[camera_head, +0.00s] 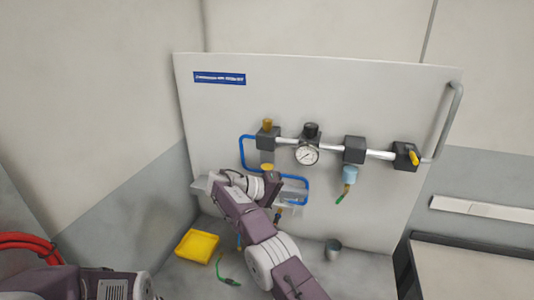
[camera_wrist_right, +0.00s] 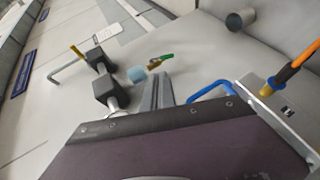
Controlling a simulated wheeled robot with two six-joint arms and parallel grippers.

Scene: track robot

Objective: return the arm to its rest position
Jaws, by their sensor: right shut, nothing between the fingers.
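My right arm (camera_head: 240,215) comes up from the bottom of the head view and bends at the wrist in front of the panel (camera_head: 400,105). My right gripper (camera_head: 297,187) points to the right, in front of the panel's lower middle, below the pressure gauge (camera_head: 307,154). It is shut and empty; in the right wrist view its grey fingers (camera_wrist_right: 155,92) lie together. Whether it touches the blue pipe (camera_head: 246,145) behind it cannot be told. My left arm (camera_head: 95,284) shows only at the bottom left, and its gripper is out of the picture.
A light blue fitting (camera_head: 350,174) with a green-tipped piece hangs right of my right gripper. A yellow tray (camera_head: 207,239) and a grey cup (camera_head: 333,249) stand below. A yellow-handled valve (camera_head: 408,156) is farther right. A bench (camera_head: 470,272) stands at the right edge.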

